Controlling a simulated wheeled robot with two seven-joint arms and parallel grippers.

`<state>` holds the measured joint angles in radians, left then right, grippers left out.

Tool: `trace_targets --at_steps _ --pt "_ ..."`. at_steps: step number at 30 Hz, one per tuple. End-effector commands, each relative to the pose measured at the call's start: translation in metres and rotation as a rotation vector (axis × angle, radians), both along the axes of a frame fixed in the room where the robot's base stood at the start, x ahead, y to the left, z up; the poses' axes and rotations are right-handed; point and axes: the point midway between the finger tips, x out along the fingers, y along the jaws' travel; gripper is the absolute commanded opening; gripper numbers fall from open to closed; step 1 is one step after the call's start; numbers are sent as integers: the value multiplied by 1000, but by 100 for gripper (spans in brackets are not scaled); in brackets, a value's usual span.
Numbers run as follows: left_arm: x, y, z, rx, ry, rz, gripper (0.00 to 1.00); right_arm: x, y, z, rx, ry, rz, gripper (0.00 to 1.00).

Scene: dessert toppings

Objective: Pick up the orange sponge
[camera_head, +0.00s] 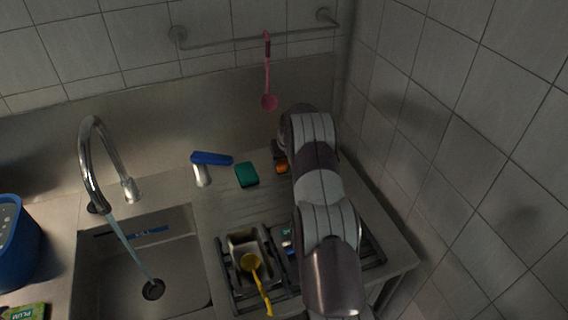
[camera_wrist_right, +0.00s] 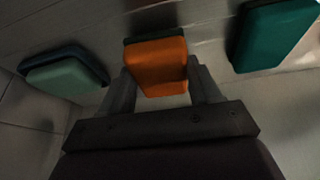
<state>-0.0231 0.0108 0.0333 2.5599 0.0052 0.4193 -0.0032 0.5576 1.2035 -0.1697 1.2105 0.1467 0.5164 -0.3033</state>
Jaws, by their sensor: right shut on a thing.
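The orange sponge (camera_wrist_right: 157,68) has a dark layer along one edge and sits between the two fingers of my right gripper (camera_wrist_right: 163,88) in the right wrist view. The fingers are shut on its sides. In the head view a small part of the orange sponge (camera_head: 281,168) shows beside my right gripper (camera_head: 279,155), and my right arm hides the rest. I cannot tell whether the sponge touches the counter. My left gripper is not in view.
A green sponge (camera_head: 247,174) lies to the left, near a blue brush (camera_head: 211,158). A pale-green sponge (camera_wrist_right: 64,72) shows in the wrist view. A rack with a metal tray (camera_head: 236,240) and yellow ladle (camera_head: 251,263) stands in front. The sink (camera_head: 185,262) is left.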

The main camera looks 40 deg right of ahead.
Motion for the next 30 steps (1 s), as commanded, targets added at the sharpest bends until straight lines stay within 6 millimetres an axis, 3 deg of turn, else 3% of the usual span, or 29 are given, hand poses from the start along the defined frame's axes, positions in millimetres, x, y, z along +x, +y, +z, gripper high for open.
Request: trace_targets --at_steps 4,18,22,30 --pt "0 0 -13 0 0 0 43 1 -1 24 -3 -4 1 34" --pt "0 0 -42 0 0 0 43 -99 -26 85 -2 -3 -1 34" --pt "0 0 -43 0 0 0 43 -110 -28 93 0 -1 0 34" --pt "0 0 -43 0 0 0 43 -113 -29 96 0 0 1 34"
